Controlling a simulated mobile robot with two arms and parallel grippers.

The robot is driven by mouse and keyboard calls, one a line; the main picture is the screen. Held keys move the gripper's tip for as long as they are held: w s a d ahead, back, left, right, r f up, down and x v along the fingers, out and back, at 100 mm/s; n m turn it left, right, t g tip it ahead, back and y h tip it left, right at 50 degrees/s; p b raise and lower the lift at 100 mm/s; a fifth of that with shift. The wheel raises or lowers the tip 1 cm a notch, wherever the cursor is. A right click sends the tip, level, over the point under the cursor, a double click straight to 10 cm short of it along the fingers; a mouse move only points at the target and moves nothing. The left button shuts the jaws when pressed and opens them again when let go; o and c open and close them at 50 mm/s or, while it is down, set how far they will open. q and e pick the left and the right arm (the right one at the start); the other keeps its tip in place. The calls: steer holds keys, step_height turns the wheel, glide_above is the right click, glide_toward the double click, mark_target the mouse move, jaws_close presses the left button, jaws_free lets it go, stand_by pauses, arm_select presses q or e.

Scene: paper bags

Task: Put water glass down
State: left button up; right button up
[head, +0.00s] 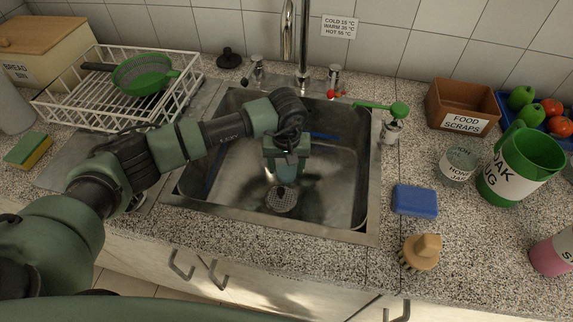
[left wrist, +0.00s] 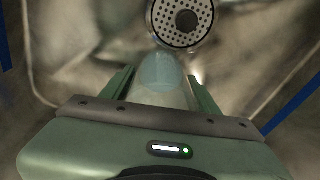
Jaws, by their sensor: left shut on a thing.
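My left gripper (head: 286,160) reaches down into the metal sink (head: 235,170). It is shut on the water glass (head: 287,172), a clear, faintly bluish glass that shows just below the fingers. In the left wrist view the glass (left wrist: 158,75) sits between the two green fingers of the gripper (left wrist: 160,88), close to the round drain strainer (left wrist: 183,20). I cannot tell whether the glass touches the sink floor. My right gripper is not in view.
A white dish rack (head: 110,107) with a green strainer (head: 143,73) stands left of the sink. The tap (head: 303,50) rises behind it. On the right counter are a blue sponge (head: 415,201), a brush (head: 421,250), a glass jar (head: 459,164) and a green jug (head: 515,170).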

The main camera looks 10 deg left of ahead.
arm_select(q)
steer(key=o, duration=1.6)
steer(key=shift+f, duration=0.1)
steer(key=shift+r+p, duration=0.25)
steer(key=shift+p, duration=0.1)
steer(key=shift+r, duration=0.35)
steer(key=r, duration=0.2)
steer(key=r+b, duration=0.1)
steer(key=r, duration=0.1)
steer(key=s+r, duration=0.1)
steer(key=r, duration=0.1)
steer(key=shift+d+r, duration=0.1)
steer(key=shift+r, duration=0.2)
